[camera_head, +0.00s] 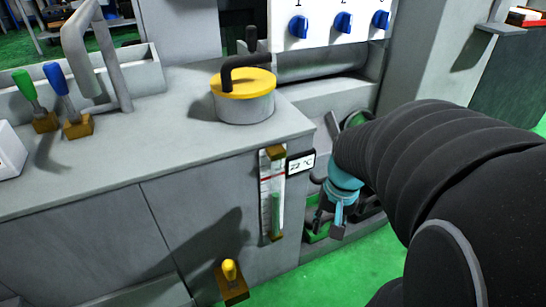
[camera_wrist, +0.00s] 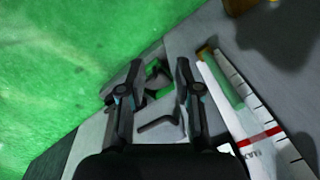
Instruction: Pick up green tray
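The green tray (camera_wrist: 160,93) shows between my fingertips in the wrist view, low beside the grey machine body. Its dark inside and part of its green rim are visible, and the fingers hide the rest. In the head view a green edge of the tray (camera_head: 318,236) shows low beside the machine, mostly hidden by my gripper. My gripper (camera_wrist: 159,66) is open, with one finger on each side of the tray's visible part. In the head view my gripper (camera_head: 328,212) points down just above the tray. I cannot tell whether the fingers touch it.
A gauge strip (camera_head: 271,195) and a temperature display (camera_head: 301,164) are on the machine's side, close to my gripper. A yellow-tipped lever (camera_head: 230,270) sticks out lower left. A yellow-lidded pot (camera_head: 244,95) stands on the machine top. The green floor (camera_head: 345,280) is clear in front.

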